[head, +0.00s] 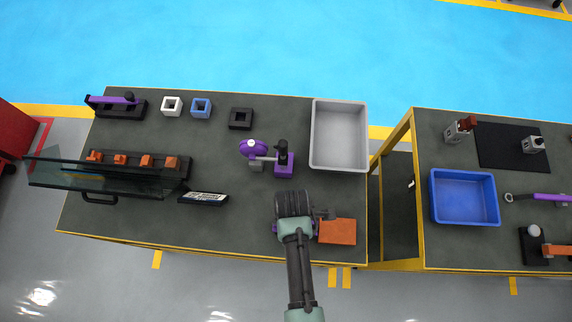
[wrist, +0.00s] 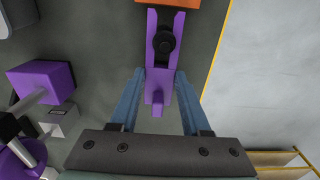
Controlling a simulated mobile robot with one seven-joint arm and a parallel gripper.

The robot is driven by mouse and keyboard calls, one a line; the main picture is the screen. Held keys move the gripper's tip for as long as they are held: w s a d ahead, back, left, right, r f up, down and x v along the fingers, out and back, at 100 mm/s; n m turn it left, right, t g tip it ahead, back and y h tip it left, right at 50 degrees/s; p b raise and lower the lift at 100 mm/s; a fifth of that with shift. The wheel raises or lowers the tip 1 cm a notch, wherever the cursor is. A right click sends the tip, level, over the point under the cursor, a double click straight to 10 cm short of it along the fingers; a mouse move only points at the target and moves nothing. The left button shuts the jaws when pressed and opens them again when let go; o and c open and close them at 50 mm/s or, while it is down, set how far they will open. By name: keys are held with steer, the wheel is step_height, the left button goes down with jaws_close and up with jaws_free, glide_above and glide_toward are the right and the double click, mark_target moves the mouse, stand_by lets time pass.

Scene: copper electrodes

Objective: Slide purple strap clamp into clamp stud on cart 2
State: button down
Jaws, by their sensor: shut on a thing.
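My gripper (wrist: 160,84) is shut on a purple strap clamp (wrist: 154,55), with one blue-grey finger on each side of it. The clamp has a dark round knob on top, and its far end meets an orange copper plate (wrist: 166,3); I cannot tell if they are joined. In the head view the gripper hand hides most of the clamp, and the copper plate (head: 337,231) shows to its right, over the left table's front right corner. On the right-hand cart (head: 470,255), a black block with a round grey post (head: 534,231) may be the clamp stud; its form is too small to be sure.
A purple fixture (head: 284,160) with a black handle stands behind my gripper. A grey bin (head: 339,135) is at the left table's back right. A gap separates the tables. A blue bin (head: 464,197), a black mat (head: 512,147) and a purple-handled tool (head: 540,197) are on the right cart.

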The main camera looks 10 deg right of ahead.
steer(key=shift+s+d, duration=0.25)
steer(key=shift+d, duration=0.65)
steer(key=shift+c, duration=1)
jaws_free()
steer(key=shift+f, duration=0.1)
steer(key=shift+p, duration=0.3)
step_height(320, 180, up, 7)
steer(key=p, duration=0.6)
steer(key=shift+p, duration=0.4)
